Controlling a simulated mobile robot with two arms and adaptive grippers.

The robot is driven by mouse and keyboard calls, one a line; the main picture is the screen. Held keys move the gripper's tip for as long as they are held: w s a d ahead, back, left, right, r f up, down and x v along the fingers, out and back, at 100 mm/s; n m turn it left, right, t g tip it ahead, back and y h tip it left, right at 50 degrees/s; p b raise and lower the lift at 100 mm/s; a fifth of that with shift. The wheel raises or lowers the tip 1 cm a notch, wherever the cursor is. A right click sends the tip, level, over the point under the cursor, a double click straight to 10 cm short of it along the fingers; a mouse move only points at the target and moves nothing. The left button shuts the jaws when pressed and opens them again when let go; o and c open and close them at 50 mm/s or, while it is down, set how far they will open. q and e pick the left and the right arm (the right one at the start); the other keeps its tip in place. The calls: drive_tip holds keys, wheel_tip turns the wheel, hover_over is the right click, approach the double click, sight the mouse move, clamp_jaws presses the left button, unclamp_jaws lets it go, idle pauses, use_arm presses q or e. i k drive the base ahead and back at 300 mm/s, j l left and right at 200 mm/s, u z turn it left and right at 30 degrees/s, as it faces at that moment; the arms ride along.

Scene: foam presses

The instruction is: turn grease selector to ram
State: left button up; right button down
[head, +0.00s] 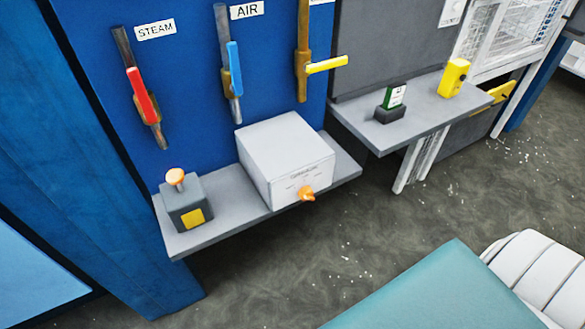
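The grease selector appears to be the light grey box (285,160) on the grey shelf below the valve handles. It has an orange knob (307,193) low on its front face. Small markings sit on the face around the knob, too small to read, and I cannot tell which position the knob points to. Neither of my grippers is in the head view.
A dark box with an orange button (187,203) stands left on the same shelf (232,229). Red, blue and yellow valve handles (143,95) hang above. A second shelf (432,112) at right holds a yellow device (454,78). A teal surface (420,292) fills the lower right.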

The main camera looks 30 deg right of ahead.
sight(305, 193)
drive_tip(key=k+z, duration=0.15)
drive_tip(key=z, duration=0.85)
